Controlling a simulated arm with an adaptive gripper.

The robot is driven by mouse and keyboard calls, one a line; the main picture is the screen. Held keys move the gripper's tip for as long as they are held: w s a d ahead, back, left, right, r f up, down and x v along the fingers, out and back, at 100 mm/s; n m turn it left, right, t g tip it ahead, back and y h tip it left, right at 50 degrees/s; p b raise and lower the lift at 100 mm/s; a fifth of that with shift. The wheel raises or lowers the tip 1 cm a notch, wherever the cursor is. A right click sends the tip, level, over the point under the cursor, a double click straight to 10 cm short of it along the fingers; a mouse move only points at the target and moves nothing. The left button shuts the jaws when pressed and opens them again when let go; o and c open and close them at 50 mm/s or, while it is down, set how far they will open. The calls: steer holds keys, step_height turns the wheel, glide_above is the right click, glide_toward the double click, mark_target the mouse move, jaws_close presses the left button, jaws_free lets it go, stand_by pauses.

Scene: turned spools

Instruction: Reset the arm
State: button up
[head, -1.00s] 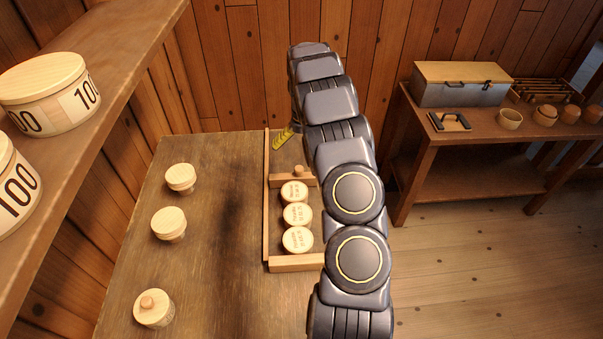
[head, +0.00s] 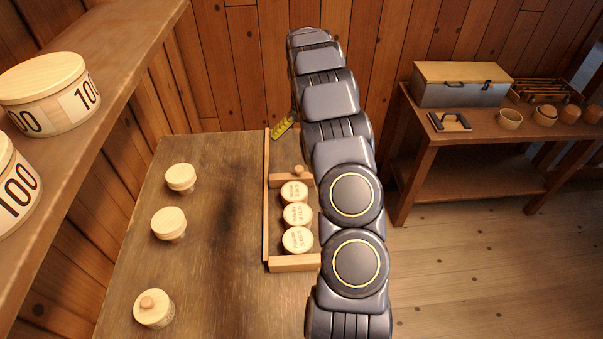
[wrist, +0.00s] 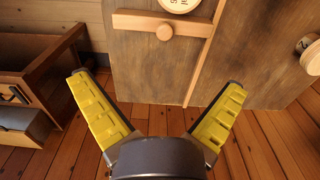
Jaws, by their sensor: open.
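My gripper (wrist: 160,105) is open and empty in the wrist view, its two yellow-padded fingers spread wide over the wooden floor near the table edge. In the head view one yellow finger of my gripper (head: 282,127) shows at the table's far edge; the rest is hidden behind my arm. My arm stretches from the bottom of the head view up past the right side of the table (head: 215,290).
A wooden rack (head: 266,225) on the table holds a row of three spools (head: 297,214); my arm hides its right side. Spools (head: 168,223) stand along the table's left. A shelf with large numbered spools (head: 45,95) is at left. A side bench (head: 480,150) stands at right.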

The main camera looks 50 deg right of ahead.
step_height(320, 180, up, 6)
steer(key=s+a+r+n+g, duration=0.1)
steer(key=s+a+r+n, duration=0.3)
steer(key=a, duration=0.8)
steer(key=s+a+r, duration=0.3)
steer(key=a+r, duration=0.4)
steer(key=a, duration=0.5)
steer(key=s+a+f+n, duration=0.1)
steer(key=s+a+n, duration=0.1)
steer(key=s+a, duration=0.4)
steer(key=s+a+f+n, duration=0.1)
steer(key=s+a+n, duration=0.2)
steer(key=s+a, duration=0.4)
steer(key=s, duration=0.5)
steer(key=shift+s+a+f+g, duration=0.2)
steer(key=shift+s+g, duration=0.1)
steer(key=shift+g, duration=0.1)
